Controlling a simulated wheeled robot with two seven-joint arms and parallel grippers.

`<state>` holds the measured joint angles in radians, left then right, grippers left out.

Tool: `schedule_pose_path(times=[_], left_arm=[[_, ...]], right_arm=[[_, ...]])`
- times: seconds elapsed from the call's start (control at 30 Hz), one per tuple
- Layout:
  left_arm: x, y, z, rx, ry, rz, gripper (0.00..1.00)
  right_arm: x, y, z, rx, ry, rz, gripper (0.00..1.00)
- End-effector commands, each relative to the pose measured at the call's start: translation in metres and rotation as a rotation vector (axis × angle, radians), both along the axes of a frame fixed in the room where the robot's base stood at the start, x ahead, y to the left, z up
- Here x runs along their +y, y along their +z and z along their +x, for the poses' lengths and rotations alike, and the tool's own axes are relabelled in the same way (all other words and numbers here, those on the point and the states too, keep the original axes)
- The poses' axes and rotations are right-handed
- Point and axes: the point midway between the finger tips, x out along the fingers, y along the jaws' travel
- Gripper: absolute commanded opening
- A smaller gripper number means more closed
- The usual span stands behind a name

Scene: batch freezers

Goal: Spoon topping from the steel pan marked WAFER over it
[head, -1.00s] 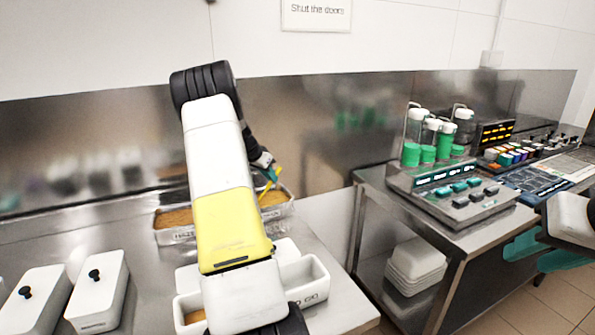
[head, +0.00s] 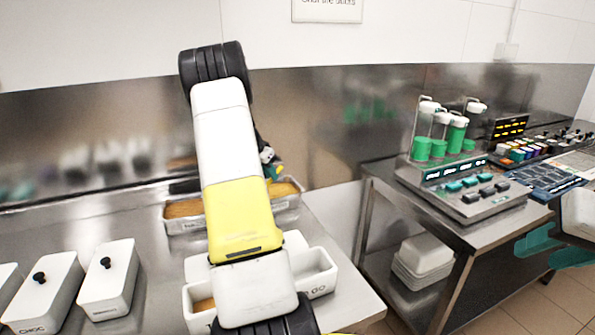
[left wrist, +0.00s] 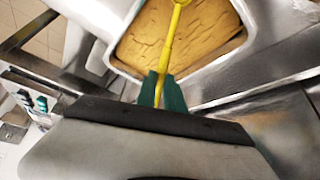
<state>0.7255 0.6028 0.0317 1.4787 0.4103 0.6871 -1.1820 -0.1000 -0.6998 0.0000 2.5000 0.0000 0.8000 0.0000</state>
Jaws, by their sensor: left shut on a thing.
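A yellow spoon (left wrist: 172,40) is held by its handle between the green fingers of my left gripper (left wrist: 161,90), which is shut on it. The spoon reaches over a steel pan (head: 182,228) of tan, cracked-looking topping (left wrist: 150,35). I cannot tell whether its bowl touches the topping. In the head view my left arm hides the pan's middle, and no WAFER mark is readable. A white tub group (head: 320,278) marked "GO" stands in front, partly hidden by the arm; one compartment holds something tan. My right gripper (head: 553,250) is at the right edge, its teal fingers apart and empty.
White lidded boxes stand at the left, one marked CHOC (head: 42,292) and another (head: 108,280) beside it. A side table right of a gap carries a control unit (head: 475,200) and green-and-white bottles (head: 440,130). A steel backsplash (head: 330,110) runs behind.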

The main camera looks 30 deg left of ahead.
Motion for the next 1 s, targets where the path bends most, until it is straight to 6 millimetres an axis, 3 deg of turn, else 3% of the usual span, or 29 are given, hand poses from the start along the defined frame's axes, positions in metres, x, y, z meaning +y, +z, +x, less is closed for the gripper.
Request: schedule_pose_path(times=[0.7,1.0], left_arm=[[-0.002,0.049,0.016,-0.005,0.002,0.000,0.00],[-0.006,0.051,0.039,0.173,-0.004,0.030,0.00]], right_arm=[[0.000,0.000,0.000,0.000,0.000,0.000,0.36],[0.000,0.000,0.000,0.000,0.000,0.000,0.36]])
